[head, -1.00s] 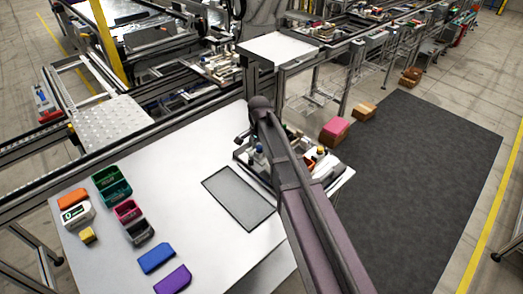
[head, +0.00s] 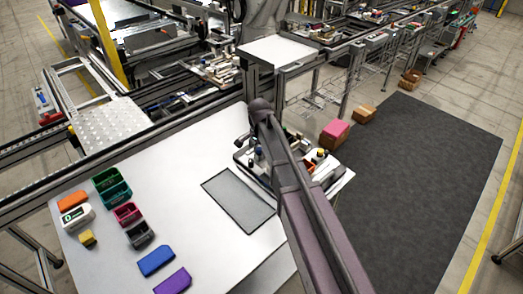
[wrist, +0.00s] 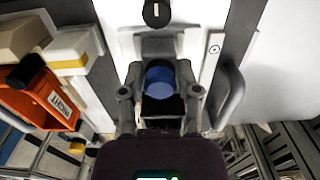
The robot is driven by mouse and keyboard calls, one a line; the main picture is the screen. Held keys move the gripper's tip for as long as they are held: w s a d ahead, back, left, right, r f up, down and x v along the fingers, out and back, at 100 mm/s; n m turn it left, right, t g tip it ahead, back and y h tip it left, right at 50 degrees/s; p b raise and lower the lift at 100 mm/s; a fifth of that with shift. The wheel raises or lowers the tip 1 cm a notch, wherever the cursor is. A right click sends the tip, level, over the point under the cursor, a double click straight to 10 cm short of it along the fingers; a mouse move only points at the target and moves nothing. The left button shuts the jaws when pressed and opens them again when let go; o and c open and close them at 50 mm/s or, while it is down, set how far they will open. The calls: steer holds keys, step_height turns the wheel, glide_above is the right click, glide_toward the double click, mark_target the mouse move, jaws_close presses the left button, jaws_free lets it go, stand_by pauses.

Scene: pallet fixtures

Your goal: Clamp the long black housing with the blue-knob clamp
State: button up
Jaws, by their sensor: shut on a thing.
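In the wrist view, my gripper (wrist: 160,98) is shut on the blue knob (wrist: 159,80) of the clamp, with one finger on each side of it. In the head view, my arm covers the gripper and much of the pallet fixture (head: 243,161) at the table's right end. I cannot make out a long black housing in the fixture; my gripper and arm hide much of that area. The clamp's arm is also mostly hidden, so I cannot tell its position.
A grey mat (head: 239,200) lies before the fixture. Coloured bins and blocks, including a blue block (head: 156,261), stand at left.

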steer(key=shift+w+d, duration=0.85)
steer(key=shift+d, duration=0.15)
steer(key=o, duration=0.9)
steer(key=shift+r+p, duration=4.05)
